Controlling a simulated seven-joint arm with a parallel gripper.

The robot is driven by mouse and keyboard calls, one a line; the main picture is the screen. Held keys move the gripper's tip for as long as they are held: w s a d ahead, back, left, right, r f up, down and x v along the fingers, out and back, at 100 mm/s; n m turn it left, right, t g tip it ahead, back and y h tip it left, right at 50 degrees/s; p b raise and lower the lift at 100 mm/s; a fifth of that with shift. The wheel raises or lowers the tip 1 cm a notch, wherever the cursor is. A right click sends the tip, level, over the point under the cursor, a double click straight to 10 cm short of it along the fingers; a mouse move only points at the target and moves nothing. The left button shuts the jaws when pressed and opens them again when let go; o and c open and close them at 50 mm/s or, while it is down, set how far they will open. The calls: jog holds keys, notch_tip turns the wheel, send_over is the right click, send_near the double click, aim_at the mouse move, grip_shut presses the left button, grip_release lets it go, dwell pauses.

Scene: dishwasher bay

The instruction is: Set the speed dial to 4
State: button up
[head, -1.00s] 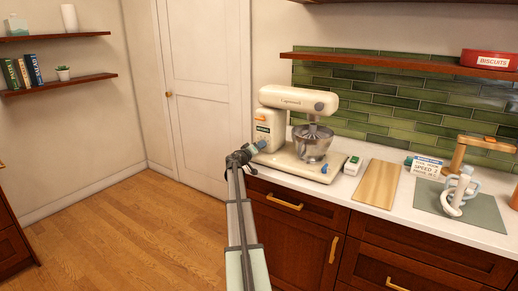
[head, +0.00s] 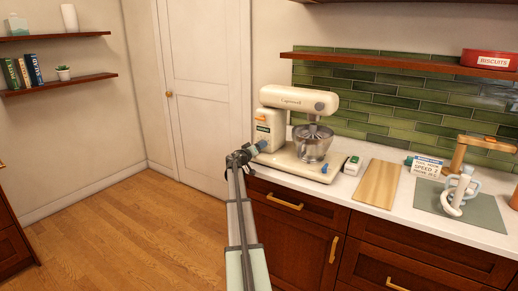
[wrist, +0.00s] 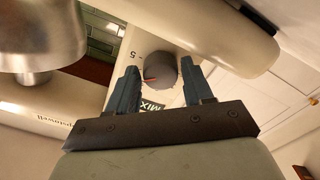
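The cream stand mixer (head: 298,100) stands on the white counter with its steel bowl (head: 312,145). In the wrist view, its round grey speed dial (wrist: 161,68) sits between the two blue fingers of my gripper (wrist: 160,75). The fingers are apart, one on each side of the dial, with a narrow gap showing at each side. An orange mark lies at the dial's lower left. A "5" is printed to the dial's upper left; other numbers are hidden or unreadable. A dark "MIX" label (wrist: 152,105) shows below it. In the head view, my gripper (head: 256,148) is at the mixer's left side.
A white-and-green box (head: 351,165) and a wooden board (head: 377,186) lie right of the mixer. A small sign (head: 427,167) reading "SPEED 2" stands beyond, behind a grey-green mat (head: 482,214) with a mug rack. The floor at left is clear.

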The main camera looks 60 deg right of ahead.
jog(key=shift+o, duration=1.3)
jog(key=shift+a, duration=0.1)
jog(key=a, duration=1.3)
jog(key=shift+a, duration=0.35)
